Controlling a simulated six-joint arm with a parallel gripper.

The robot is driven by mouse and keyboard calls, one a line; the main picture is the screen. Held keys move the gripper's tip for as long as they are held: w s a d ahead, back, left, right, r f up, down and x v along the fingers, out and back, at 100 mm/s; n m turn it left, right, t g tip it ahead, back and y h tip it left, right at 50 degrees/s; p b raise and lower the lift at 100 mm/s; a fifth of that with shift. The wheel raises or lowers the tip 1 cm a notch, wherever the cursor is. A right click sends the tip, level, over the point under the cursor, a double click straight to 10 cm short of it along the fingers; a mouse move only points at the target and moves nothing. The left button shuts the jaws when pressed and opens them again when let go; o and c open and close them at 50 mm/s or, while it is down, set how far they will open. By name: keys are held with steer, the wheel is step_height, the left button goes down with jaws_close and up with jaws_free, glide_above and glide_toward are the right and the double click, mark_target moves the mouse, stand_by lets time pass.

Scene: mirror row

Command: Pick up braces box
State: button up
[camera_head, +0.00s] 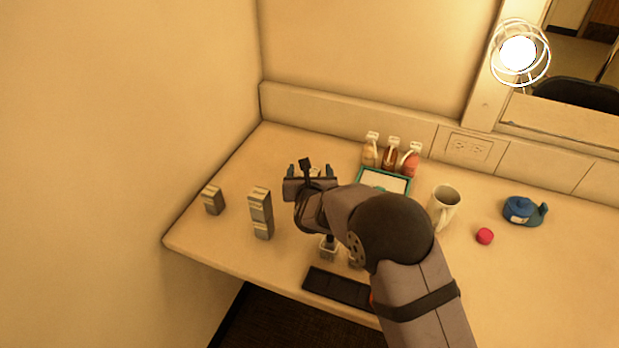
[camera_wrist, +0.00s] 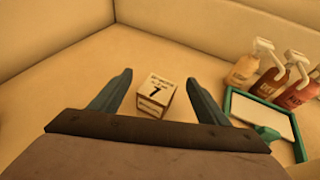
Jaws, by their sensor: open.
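My gripper (camera_head: 311,172) is open above the back left part of the counter. The box has a dark numeral and small print on top; contact with the fingers is not visible. In the head view my gripper mostly hides this box. Other small boxes stand at left: a single one (camera_head: 213,200) and a stack (camera_head: 261,212). The labels are too small to read, so I cannot tell which is the braces box.
A teal-rimmed tray (camera_head: 411,184) and several pump bottles (camera_head: 392,153) stand right of my gripper. A mug (camera_head: 444,207), red ball (camera_head: 484,236) and blue item (camera_head: 520,210) are farther right. A small box (camera_head: 328,249) and dark tray (camera_head: 338,287) lie near the front edge.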

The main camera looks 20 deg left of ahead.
steer(key=shift+f, duration=0.1)
steer(key=shift+f, duration=0.35)
steer(key=shift+w+f, duration=0.15)
steer(key=shift+f, duration=0.05)
steer(key=shift+p+x, duration=0.65)
steer(key=shift+x, duration=1.7)
steer(key=shift+c, duration=0.6)
steer(key=c, duration=0.9)
